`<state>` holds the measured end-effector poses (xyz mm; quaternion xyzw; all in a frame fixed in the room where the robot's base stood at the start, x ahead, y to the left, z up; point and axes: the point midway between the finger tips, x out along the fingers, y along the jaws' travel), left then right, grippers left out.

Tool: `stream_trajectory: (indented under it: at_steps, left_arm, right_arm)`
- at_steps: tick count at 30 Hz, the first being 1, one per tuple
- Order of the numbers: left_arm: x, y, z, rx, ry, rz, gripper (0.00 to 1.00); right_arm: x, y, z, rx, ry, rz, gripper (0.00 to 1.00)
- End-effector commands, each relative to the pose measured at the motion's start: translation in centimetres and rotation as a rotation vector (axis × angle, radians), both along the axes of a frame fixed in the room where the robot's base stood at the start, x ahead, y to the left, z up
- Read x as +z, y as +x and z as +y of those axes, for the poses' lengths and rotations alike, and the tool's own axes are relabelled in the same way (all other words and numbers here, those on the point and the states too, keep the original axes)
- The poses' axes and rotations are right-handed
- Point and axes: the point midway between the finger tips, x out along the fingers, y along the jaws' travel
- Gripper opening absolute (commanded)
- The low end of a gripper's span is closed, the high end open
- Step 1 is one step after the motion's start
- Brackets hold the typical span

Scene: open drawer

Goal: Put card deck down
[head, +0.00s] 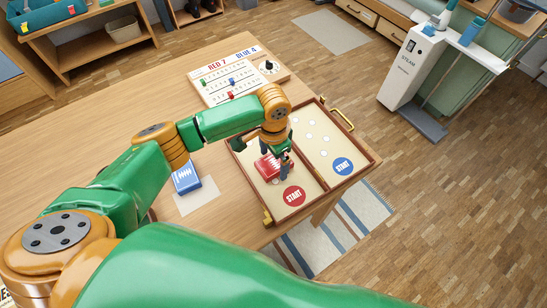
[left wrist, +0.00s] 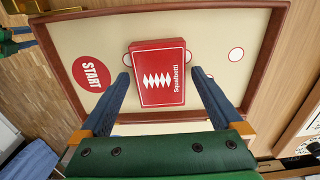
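The red card deck (head: 267,167) lies flat, label up, on the red-START half of the wooden-framed game board (head: 373,157). In the left wrist view the deck (left wrist: 158,100) shows a white zigzag print. My left gripper (head: 274,158) is above this half of the board, with its fingers lowered around the deck. In the left wrist view its two blue fingers (left wrist: 160,76) stand apart on either side of the deck, with a narrow gap at each side. My right gripper does not show clearly in either view.
A blue card deck (head: 186,177) lies on a pale sheet (head: 200,200) to the left on the wooden table (head: 110,110). A scoreboard (head: 236,76) lies behind the game board. The board has a brass handle (head: 342,120) at its far right edge.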

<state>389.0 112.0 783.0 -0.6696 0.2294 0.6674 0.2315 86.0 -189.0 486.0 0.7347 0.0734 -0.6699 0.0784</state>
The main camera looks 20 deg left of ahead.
Motion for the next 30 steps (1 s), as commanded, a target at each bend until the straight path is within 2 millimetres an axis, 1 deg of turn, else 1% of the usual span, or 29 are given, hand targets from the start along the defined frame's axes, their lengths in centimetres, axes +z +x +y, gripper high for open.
stream_trajectory:
  at_steps: [3, 5, 8, 12, 15, 18, 22, 30]
  left_arm:
    - [0.2, 0.0, 0.0, 0.000, 0.000, -0.001, 1.00]
    - [1.0, 0.1, 0.0, 0.000, -0.001, -0.003, 1.00]
    - [3.4, 0.1, -0.1, -0.002, -0.003, -0.005, 1.00]
    - [7.5, 0.1, -0.1, -0.001, -0.003, -0.005, 1.00]
    - [9.9, 0.1, -0.1, -0.002, -0.002, -0.004, 1.00]
    - [11.5, 0.0, -0.1, 0.000, -0.002, -0.002, 1.00]
    - [12.3, 0.0, 0.0, 0.001, 0.000, 0.000, 1.00]
    - [12.3, 0.0, 0.0, 0.001, -0.001, 0.001, 1.00]
  right_arm:
    - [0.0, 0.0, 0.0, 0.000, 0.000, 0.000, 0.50]
    - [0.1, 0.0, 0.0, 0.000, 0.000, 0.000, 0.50]
    - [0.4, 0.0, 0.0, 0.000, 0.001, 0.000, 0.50]
    - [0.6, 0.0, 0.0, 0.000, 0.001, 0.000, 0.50]
    - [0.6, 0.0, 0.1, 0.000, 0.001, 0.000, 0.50]
    - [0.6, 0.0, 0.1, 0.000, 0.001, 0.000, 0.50]
    - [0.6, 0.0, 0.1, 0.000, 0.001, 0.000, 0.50]
    - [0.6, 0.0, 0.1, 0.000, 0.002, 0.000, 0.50]
